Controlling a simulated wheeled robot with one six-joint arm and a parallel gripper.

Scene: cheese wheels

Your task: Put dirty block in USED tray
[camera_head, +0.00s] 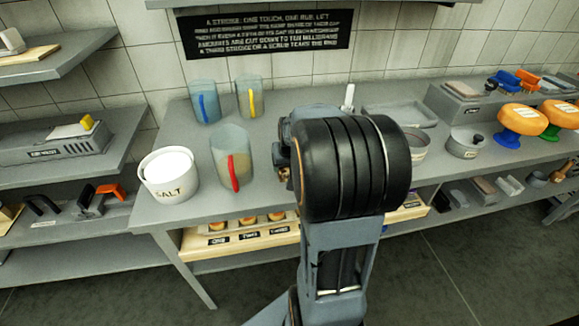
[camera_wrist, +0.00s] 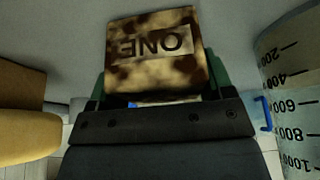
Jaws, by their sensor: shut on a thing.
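A block (camera_wrist: 155,68) with mottled brown stains and a label reading ONE, upside down in the wrist view, is held in my gripper (camera_wrist: 158,80). The gripper is shut on it, with a green finger at each side. In the head view my arm hides the gripper tips and the block. A shallow grey tray (camera_head: 401,113) lies on the table behind and right of my arm. No USED label is readable on it, so I cannot tell if it is the USED tray.
Clear jugs with red (camera_head: 232,160), blue (camera_head: 204,103) and yellow (camera_head: 250,97) handles and a white SALT pot (camera_head: 168,174) stand left of my arm. A measuring jug (camera_wrist: 290,90) is close on the right in the wrist view. Orange-topped objects (camera_head: 524,118) stand at right.

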